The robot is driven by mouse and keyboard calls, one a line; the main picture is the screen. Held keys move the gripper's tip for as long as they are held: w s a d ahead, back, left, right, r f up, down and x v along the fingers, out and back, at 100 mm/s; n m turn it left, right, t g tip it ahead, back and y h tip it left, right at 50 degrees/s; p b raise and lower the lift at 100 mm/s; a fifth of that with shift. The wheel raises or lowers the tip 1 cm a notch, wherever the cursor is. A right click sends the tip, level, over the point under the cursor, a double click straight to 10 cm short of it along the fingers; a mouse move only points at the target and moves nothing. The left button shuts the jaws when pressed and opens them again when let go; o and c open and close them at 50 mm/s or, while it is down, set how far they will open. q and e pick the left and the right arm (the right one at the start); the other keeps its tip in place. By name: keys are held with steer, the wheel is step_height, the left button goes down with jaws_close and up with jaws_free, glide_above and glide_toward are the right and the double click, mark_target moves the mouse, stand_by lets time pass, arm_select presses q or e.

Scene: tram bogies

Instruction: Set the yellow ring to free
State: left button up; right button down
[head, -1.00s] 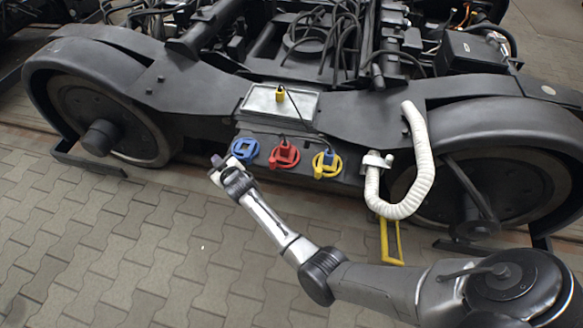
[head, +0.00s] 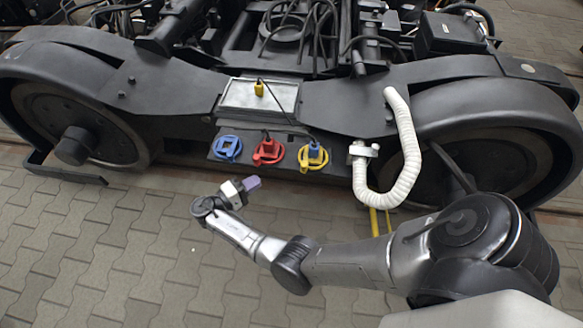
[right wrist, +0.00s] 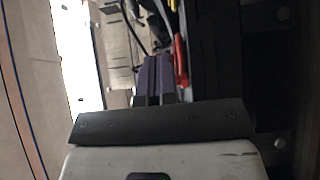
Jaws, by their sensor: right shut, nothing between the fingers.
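The yellow ring (head: 313,157) is on the dark panel on the bogie's side, the rightmost of a row of rings, with a blue block in its middle. The red ring (head: 268,152) sits beside it with a red block in its middle. The blue ring (head: 227,148) is at the left and shows a square opening. My right gripper (head: 252,183) is in front of the panel, below the red ring and apart from it. Its purple fingers are shut and empty; they also show close together in the right wrist view (right wrist: 154,78). My left gripper is not in view.
A yellow plug (head: 259,88) with a black cable stands on a metal tray (head: 285,97) above the rings. A white ribbed hose (head: 410,160) loops down right of the yellow ring. Large wheels flank the panel. Paved floor (head: 90,235) lies open in front.

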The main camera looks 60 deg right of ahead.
mark_target(305, 166)
steer(key=b+x, duration=0.1)
steer(key=x, duration=0.6)
steer(key=s+b+x, duration=0.1)
steer(key=x, duration=0.3)
steer(key=shift+b, duration=0.3)
steer(key=shift+s+d, duration=0.15)
steer(key=shift+s, duration=0.85)
steer(key=shift+s+d+b, duration=0.2)
steer(key=shift+b, duration=0.1)
steer(key=shift+r, duration=0.1)
